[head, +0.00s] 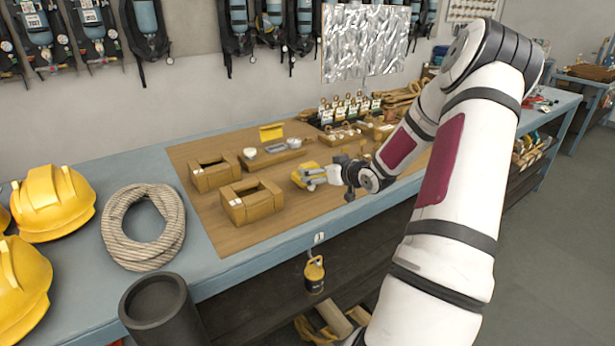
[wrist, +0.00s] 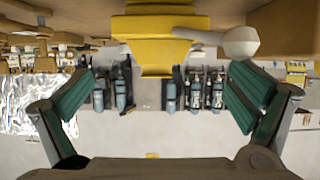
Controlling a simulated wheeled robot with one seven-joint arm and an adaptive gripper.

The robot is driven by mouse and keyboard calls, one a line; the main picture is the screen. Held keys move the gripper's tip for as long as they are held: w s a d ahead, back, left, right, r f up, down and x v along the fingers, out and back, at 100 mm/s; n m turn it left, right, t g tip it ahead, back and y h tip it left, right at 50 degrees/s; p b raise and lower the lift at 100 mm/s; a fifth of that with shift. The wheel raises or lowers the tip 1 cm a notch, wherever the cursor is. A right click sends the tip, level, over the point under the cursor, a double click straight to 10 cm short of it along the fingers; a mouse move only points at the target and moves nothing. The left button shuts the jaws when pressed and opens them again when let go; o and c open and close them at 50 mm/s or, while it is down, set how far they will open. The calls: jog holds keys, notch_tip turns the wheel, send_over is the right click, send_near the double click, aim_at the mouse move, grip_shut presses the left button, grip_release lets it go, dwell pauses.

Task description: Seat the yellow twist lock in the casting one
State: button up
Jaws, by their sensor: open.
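The yellow twist lock (head: 303,174) stands on the brown board, just left of my gripper (head: 318,176) in the head view. In the wrist view, the yellow twist lock (wrist: 155,40) is large, ahead of and between my widely spread fingers (wrist: 160,88). The fingers are open, and I see no contact in the wrist view. Two tan block-shaped castings with open tops stand to the left: a nearer casting (head: 250,212) and a farther casting (head: 213,181). Both openings look empty. I cannot tell which one is casting one.
A low tray of small parts (head: 270,163) and a yellow card (head: 271,132) stand behind. A coil of rope (head: 143,228), yellow helmets (head: 52,200) and a dark cylinder (head: 158,308) are at the left. Board space between my gripper and the nearer casting is clear.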

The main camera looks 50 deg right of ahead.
aim_at(312, 167)
jog(key=shift+x, duration=3.55)
jog(key=shift+r, duration=0.15)
jog(key=c, duration=1.9)
jog(key=shift+d+r, duration=0.1)
jog(key=shift+r, duration=0.05)
